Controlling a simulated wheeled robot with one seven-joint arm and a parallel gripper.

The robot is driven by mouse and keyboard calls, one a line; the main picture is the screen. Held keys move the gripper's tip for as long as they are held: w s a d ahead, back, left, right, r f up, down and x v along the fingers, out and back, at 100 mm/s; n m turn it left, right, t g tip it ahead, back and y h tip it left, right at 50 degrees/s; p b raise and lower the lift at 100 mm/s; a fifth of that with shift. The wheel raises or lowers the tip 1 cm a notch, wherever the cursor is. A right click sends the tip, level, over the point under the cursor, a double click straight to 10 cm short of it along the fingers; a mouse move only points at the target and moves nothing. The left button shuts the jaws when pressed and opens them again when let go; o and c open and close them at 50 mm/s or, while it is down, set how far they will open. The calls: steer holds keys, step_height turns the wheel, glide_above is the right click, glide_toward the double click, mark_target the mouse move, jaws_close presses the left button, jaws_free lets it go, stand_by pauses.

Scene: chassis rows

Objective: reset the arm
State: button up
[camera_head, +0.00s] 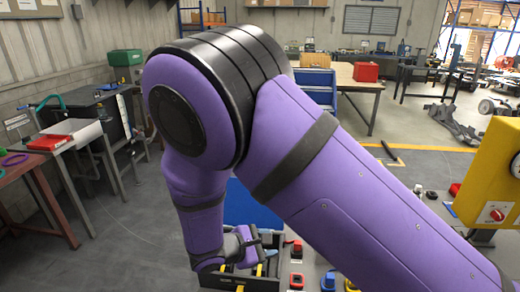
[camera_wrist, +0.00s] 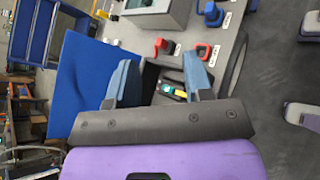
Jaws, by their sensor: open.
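My purple arm (camera_head: 350,200) crosses the middle of the head view, bent at a large joint, and hides much of the floor behind it. My gripper (camera_head: 258,244) hangs low at the bottom centre, above a dark bin with yellow parts (camera_head: 240,280). In the wrist view my gripper (camera_wrist: 160,72) has its two blue-grey fingers wide apart, with nothing held between them. Beyond the fingers lies a dark tray holding a green and yellow item (camera_wrist: 174,90). I cannot tell whether the fingers touch the tray.
Red parts (camera_head: 296,248) and a blue part (camera_head: 328,281) sit right of the bin. A blue panel (camera_wrist: 82,75) lies beside the gripper. A yellow machine (camera_head: 495,175) stands at right. Workbenches (camera_head: 70,140) line the left wall. Open floor (camera_head: 125,215) shows at left.

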steer(key=s+d+r+m+g+y, duration=0.1)
steer(key=d+r+m+g+y, duration=0.3)
steer(key=d+r, duration=0.6)
steer(key=s+d+r+m+g+y, duration=0.2)
steer(key=d+r+m, duration=0.6)
steer(key=r, duration=0.5)
steer(key=s+d+r+m+t+y, duration=0.2)
steer(key=s+d+r, duration=0.3)
steer(key=s, duration=0.3)
steer(key=s+d+r+m+t+y, duration=0.2)
steer(key=s+d+r+m+y, duration=0.1)
steer(key=s+r, duration=0.4)
steer(key=shift+s+d+m+t, duration=0.3)
steer(key=shift+s+d+m, duration=0.5)
steer(key=shift+d, duration=0.6)
steer(key=shift+w+r, duration=0.1)
steer(key=shift+w, duration=0.05)
